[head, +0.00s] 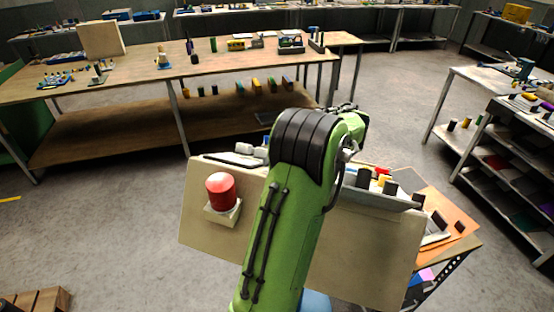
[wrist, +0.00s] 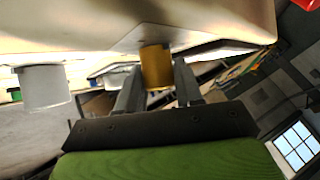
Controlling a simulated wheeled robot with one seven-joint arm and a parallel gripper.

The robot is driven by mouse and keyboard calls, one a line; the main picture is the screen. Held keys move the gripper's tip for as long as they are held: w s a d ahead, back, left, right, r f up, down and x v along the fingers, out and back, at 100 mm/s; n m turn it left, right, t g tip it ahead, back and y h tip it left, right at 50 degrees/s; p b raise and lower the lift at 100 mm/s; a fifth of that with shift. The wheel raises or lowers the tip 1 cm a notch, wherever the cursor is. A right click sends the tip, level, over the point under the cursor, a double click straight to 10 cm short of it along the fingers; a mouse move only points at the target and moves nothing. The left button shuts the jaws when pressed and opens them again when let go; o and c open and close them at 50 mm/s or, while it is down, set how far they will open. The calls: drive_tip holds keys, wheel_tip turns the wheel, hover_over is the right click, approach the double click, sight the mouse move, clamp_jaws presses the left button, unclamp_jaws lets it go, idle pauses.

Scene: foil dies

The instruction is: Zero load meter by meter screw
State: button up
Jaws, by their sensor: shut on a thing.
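A brass-coloured cylindrical knob (wrist: 157,67), which looks like the meter screw, projects from a pale surface (wrist: 190,22) in the wrist view. My gripper (wrist: 158,84) has its two dark fingers on either side of the knob, shut on it. The load meter's dial and reading are not visible in either view. In the head view my green arm covers the middle of the upright beige panel (head: 375,245), and my gripper is hidden behind it.
A red button (head: 221,188) sits on a pale box on the panel's left part. A white cylinder (wrist: 45,86) stands left of the knob in the wrist view. Dark and yellow cylinders (head: 364,178) stand behind the panel at right. A long wooden workbench (head: 140,75) is farther back, with open floor between.

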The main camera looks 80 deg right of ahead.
drive_tip(key=o, duration=1)
drive_tip(key=shift+c, duration=0.2)
drive_tip(key=shift+r, duration=0.1)
drive_tip(key=p+v, duration=0.4)
drive_tip(key=v, duration=1.1)
drive_tip(key=shift+s+r+p, duration=0.2)
drive_tip(key=shift+s+p, duration=0.15)
drive_tip(key=shift+w, duration=0.1)
